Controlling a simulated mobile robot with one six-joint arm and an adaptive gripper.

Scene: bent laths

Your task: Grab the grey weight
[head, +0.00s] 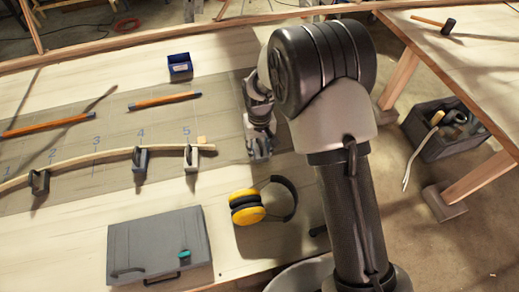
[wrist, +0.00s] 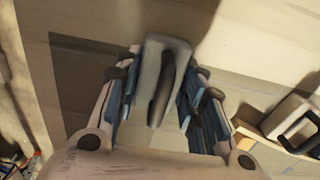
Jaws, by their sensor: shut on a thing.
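My gripper (wrist: 158,95) is shut on a grey weight (wrist: 174,48). Its blue-padded fingers lie on both sides of the weight, and the dark handle runs between them. In the head view my gripper (head: 260,140) is over the right end of the dark mat, right of mark 5. The grey weight there is largely hidden by the fingers. I cannot tell whether it touches the table.
Yellow earmuffs (head: 247,207), a grey case (head: 160,243) and a blue box (head: 180,67) stand around.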

